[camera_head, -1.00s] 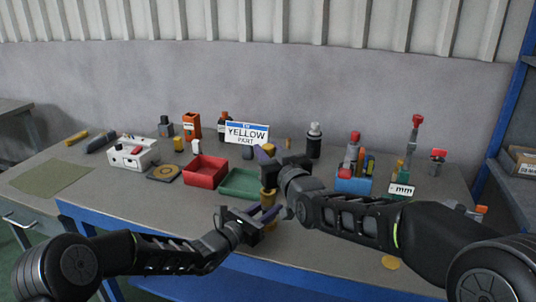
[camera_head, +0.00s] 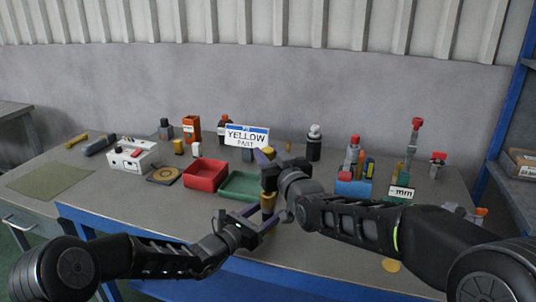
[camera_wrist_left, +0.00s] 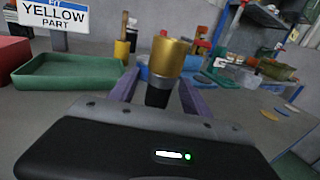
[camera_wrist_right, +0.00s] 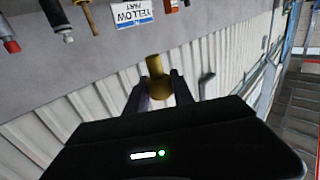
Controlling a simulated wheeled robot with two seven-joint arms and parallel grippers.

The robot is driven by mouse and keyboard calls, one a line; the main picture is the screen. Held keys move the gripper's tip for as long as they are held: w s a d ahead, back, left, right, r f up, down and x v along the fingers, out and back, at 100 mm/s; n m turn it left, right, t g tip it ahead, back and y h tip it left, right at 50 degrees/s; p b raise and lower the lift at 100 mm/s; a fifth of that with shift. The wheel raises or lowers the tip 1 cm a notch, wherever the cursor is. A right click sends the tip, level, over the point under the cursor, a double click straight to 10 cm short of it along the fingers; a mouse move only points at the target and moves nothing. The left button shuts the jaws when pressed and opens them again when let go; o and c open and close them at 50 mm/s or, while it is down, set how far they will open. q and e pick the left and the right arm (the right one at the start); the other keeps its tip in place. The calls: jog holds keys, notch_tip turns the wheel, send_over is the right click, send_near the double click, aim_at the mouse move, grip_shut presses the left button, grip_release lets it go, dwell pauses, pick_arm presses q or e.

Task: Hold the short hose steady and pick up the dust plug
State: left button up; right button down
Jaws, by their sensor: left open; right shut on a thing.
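A short gold-coloured cylindrical piece (camera_head: 267,203) hangs below my right gripper (camera_head: 270,178) in the head view. My right gripper is shut on it, and its gold end (camera_wrist_right: 155,68) shows between the fingers in the right wrist view. In the left wrist view the piece has a gold part (camera_wrist_left: 170,57) above a dark section (camera_wrist_left: 158,95). I take it for the short hose; I cannot tell the dust plug apart from it. My left gripper (camera_head: 262,217) is open, its purple fingers on either side of the piece's lower end; contact cannot be told.
A green tray (camera_head: 228,190) and a red tray (camera_head: 205,188) lie behind and left of the grippers. A yellow-part sign (camera_head: 247,136) stands behind. A blue holder (camera_head: 352,187) with tools stands right. The table's front edge is just below the left gripper.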

pick_arm(q)
jog(key=v, duration=1.1)
jog(key=shift+s+a, duration=0.2)
jog(key=shift+s, duration=0.05)
pick_arm(e)
jog(key=shift+s, duration=0.1)
